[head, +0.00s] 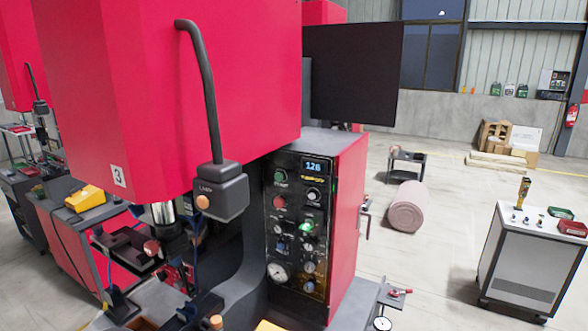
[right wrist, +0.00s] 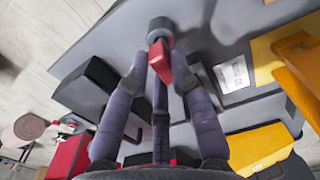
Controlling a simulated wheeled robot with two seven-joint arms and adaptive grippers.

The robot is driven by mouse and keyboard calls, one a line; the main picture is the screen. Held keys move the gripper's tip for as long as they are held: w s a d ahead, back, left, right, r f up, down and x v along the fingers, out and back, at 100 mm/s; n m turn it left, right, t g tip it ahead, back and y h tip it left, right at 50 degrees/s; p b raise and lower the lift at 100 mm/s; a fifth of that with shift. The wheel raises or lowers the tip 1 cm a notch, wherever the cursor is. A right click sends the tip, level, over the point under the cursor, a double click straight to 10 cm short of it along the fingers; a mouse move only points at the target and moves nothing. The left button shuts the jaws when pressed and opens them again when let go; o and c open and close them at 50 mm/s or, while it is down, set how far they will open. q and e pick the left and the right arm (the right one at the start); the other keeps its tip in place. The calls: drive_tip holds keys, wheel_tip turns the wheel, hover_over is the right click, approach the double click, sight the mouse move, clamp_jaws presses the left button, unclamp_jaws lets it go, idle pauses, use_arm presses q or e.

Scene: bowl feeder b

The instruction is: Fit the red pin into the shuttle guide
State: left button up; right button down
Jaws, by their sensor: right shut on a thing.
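My right gripper (right wrist: 159,64) shows in the right wrist view, its grey-purple fingers closed around the red pin (right wrist: 160,62). The pin's red part lies at the fingertips, and a grey round part (right wrist: 160,30) is just beyond it. I cannot tell whether this round part belongs to the pin or to the machine behind. I cannot make out the shuttle guide for certain; dark fixtures with a red round part (head: 151,247) stand below the press head in the head view. Neither gripper can be made out in the head view.
The large red machine (head: 180,80) marked 3 fills the left and middle of the head view. A black control panel (head: 295,235) is on its front. Yellow parts (right wrist: 262,148) lie at right in the wrist view.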

drive_tip(key=shift+s+a, duration=0.15)
drive_tip(key=shift+s, duration=0.05)
drive_tip(key=shift+r, duration=0.4)
drive_tip(key=shift+w+r+p, duration=0.1)
drive_tip(key=shift+r+p, duration=0.45)
drive_tip(key=shift+p, duration=0.1)
drive_tip(key=shift+r, duration=0.15)
drive_tip(key=shift+r+p, duration=1.05)
drive_tip(key=shift+r, duration=0.15)
drive_tip(key=shift+w, duration=0.1)
